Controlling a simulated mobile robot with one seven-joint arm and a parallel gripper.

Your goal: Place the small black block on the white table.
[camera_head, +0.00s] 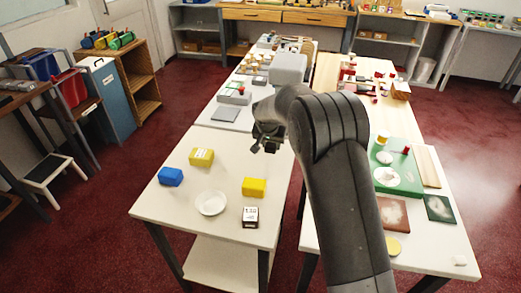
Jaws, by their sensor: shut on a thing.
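My gripper (265,146) hangs over the back part of the white table (150,207), tilted downward. Its dark fingers are shut on a small dark thing. That thing blends with the fingers, so I cannot tell its shape or be sure that it is the small black block. A small box (250,217) with black sides and a white printed face stands on the table near its front right edge, apart from my gripper.
A blue block (171,177), two yellow blocks (201,157) (253,187) and a white bowl (210,204) stand on the white table. Bare tabletop lies between them and at the front left. A second table (445,247) with a green board (408,182) stands right of my arm.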

